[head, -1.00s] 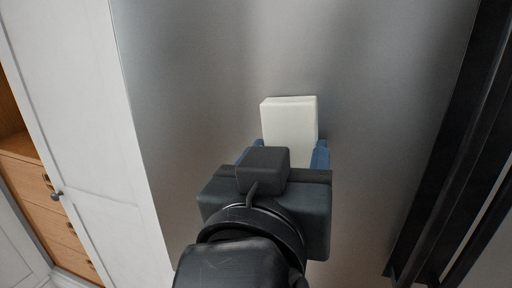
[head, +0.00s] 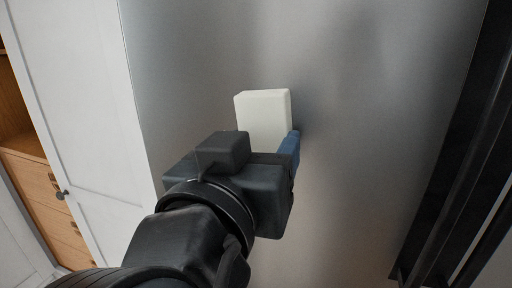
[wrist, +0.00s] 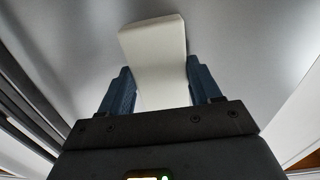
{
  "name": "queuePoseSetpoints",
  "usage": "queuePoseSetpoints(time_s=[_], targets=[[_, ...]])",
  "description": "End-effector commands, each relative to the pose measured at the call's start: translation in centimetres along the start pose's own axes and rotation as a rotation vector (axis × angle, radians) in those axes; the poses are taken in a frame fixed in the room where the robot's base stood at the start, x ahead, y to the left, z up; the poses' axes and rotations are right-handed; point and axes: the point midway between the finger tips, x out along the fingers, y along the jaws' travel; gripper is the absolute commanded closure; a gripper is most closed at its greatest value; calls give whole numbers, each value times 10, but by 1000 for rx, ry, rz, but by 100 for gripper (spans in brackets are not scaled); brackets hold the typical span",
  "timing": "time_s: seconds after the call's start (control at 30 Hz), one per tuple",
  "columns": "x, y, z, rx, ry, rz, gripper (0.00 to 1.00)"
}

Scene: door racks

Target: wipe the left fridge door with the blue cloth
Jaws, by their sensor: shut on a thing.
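A brushed silver fridge door (head: 360,120) fills the middle of the head view; it also shows in the wrist view (wrist: 240,50). My gripper (head: 266,142), with blue fingers, is shut on a pale cream block-shaped pad (head: 263,112). The pad sticks out beyond the fingertips towards the door and looks very close to it or against it; I cannot tell whether it touches. The wrist view shows the pad (wrist: 158,50) between both blue fingers. No blue cloth is seen; only the fingers are blue.
Long black vertical handles (head: 455,150) stand at the right of the door. The silver surface around the pad is clear.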

Motion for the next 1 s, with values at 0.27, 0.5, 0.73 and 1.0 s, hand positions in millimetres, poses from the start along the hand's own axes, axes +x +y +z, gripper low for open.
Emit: queuePoseSetpoints(time_s=[0.27,0.5,0.73,1.0], targets=[[-11,-2,1,-3,-2,-4,66],[-34,-1,1,-1,-1,-3,66],[-54,-1,0,-1,0,-3,66],[-60,0,0,-1,-1,-1,66]])
